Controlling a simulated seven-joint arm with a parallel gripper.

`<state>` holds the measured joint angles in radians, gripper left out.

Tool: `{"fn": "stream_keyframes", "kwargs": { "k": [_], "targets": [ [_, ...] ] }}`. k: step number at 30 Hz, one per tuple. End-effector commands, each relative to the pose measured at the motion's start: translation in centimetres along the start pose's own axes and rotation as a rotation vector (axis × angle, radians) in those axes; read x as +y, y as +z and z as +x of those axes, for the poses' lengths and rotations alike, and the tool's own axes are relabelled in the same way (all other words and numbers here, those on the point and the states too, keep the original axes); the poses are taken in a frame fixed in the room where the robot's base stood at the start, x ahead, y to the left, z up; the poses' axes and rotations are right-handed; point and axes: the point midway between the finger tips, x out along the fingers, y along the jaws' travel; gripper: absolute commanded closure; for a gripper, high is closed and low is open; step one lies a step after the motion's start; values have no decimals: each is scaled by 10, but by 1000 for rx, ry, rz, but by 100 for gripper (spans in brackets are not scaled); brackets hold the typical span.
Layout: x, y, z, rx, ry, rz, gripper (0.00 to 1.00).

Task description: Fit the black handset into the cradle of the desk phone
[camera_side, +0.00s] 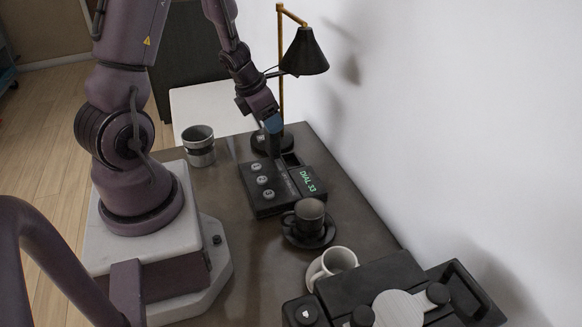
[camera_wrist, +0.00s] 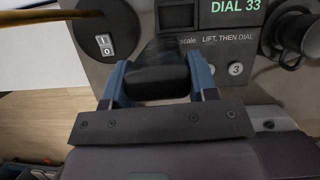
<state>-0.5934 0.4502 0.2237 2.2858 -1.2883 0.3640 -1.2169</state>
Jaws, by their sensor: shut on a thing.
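The desk phone (camera_side: 262,205) is a dark box with round numbered buttons and a green "DIAL 33" display; part of its top shows in the wrist view (camera_wrist: 215,40). My gripper (camera_side: 273,126) is over the phone's far side. In the wrist view its blue fingers (camera_wrist: 158,82) are shut on the black handset (camera_wrist: 158,78), one on each side. In the side view the handset (camera_side: 275,147) points down from the fingers to the phone's top. A square recess (camera_wrist: 176,15) lies beyond it. I cannot tell whether the handset touches the phone or sits in the cradle.
The lamp (camera_side: 304,52) stands close behind my gripper, its round base (camera_wrist: 104,38) near the phone. A dark cup on a saucer (camera_side: 309,218), a white mug (camera_side: 331,264) and a coffee machine (camera_side: 365,280) stand nearer. A grey cup (camera_side: 199,146) stands left of the phone.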

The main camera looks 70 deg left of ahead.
Motion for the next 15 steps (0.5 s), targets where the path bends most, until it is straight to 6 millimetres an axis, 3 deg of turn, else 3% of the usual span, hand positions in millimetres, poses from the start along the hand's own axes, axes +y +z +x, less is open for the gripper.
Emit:
{"fn": "stream_keyframes", "kwargs": {
  "k": [7,15],
  "targets": [
    [-20,30,13,-1,-23,58,97],
    [-24,29,30,1,-27,61,97]
  ]
}}
